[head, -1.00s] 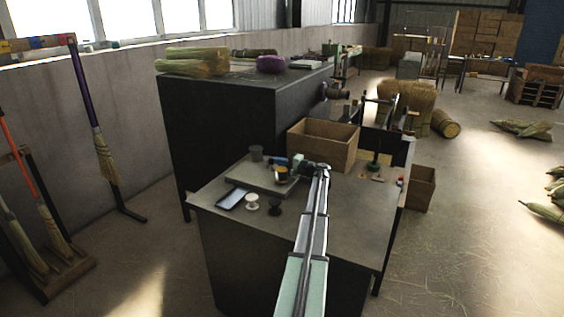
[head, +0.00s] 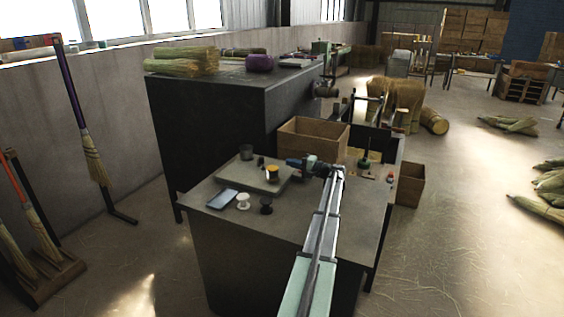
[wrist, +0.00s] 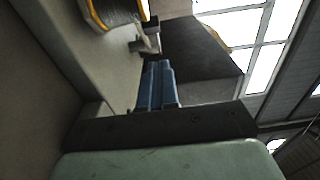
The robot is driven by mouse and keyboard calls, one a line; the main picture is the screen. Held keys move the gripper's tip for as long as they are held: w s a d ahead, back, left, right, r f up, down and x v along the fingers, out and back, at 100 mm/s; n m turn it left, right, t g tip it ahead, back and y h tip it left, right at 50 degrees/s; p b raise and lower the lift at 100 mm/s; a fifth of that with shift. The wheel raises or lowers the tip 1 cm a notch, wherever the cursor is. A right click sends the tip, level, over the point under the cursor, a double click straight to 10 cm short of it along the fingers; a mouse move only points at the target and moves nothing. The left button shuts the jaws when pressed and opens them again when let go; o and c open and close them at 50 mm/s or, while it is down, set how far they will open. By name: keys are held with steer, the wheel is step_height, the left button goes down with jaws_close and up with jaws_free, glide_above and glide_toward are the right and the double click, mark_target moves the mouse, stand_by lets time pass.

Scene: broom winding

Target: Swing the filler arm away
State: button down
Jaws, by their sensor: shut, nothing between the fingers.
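A grey block (head: 247,180) lies on the workbench (head: 300,212). On it stand a spool with a yellow rim (head: 272,171) and small dark fittings that I cannot make out. In the wrist view the spool (wrist: 115,14) is at the top left, wound with grey strand. A small grey fitting with dark ends (wrist: 147,38) shows just beyond my fingertips; it may be the filler arm, but I cannot be sure. My gripper (head: 289,162) is right of the spool, low over the block's right side. Its blue fingers (wrist: 160,64) are shut and empty.
An open wooden box (head: 313,146) stands behind my gripper. A grey cup (head: 246,152), a phone (head: 222,199), a white spool (head: 243,202) and a black spool (head: 266,206) are around the block. The bench front is clear.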

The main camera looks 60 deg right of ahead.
steer(key=shift+s+a, duration=0.15)
steer(key=shift+s, duration=1.5)
steer(key=shift+w, duration=0.1)
steer(key=w+r+n+g+y, duration=0.1)
steer(key=w+r+n+g, duration=0.1)
steer(key=w+r, duration=0.45)
steer(key=w+r+n+g+y, duration=0.1)
steer(key=w+r+n, duration=0.25)
steer(key=r, duration=0.55)
steer(key=s+d+f+n+g+h, duration=0.1)
steer(key=s+d+f+n+g, duration=0.1)
steer(key=s+f+n+g, duration=0.2)
steer(key=s+f+g, duration=0.1)
steer(key=g, duration=0.2)
steer(key=shift+s+f+g, duration=0.3)
steer(key=shift+s+f, duration=0.05)
steer(key=shift+f, duration=0.05)
